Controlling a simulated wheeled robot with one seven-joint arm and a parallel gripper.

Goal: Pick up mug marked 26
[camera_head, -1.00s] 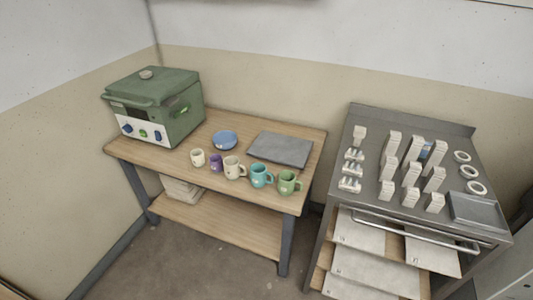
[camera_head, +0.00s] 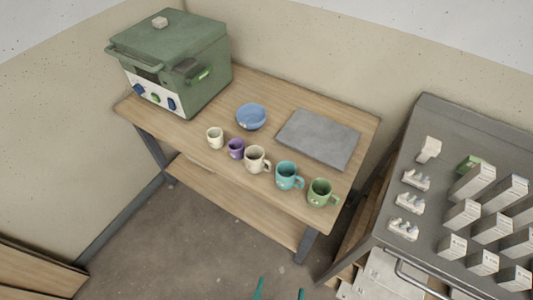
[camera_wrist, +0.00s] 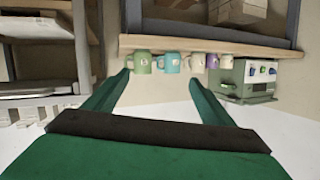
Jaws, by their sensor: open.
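A row of mugs stands upright on the wooden table (camera_head: 200,170): a small cream cup (camera_head: 215,138), a purple cup (camera_head: 236,149), a larger cream mug (camera_head: 255,159), a teal mug (camera_head: 286,176) and a green mug (camera_head: 320,192). Small marks show on some, but I cannot read which is 26. In the wrist view, upside down, the green mug (camera_wrist: 142,64), teal mug (camera_wrist: 169,62) and cream mug (camera_wrist: 197,62) hang along the table edge beyond my gripper (camera_wrist: 160,78). My gripper (camera_head: 280,288) is open and empty, in front of the table and apart from the mugs.
A blue bowl (camera_head: 251,116) and a grey slab (camera_head: 318,138) lie behind the mugs. A green kiln (camera_head: 175,65) stands at the table's left end. A metal cart (camera_head: 415,240) with several small blocks stands at right. The floor before the table is clear.

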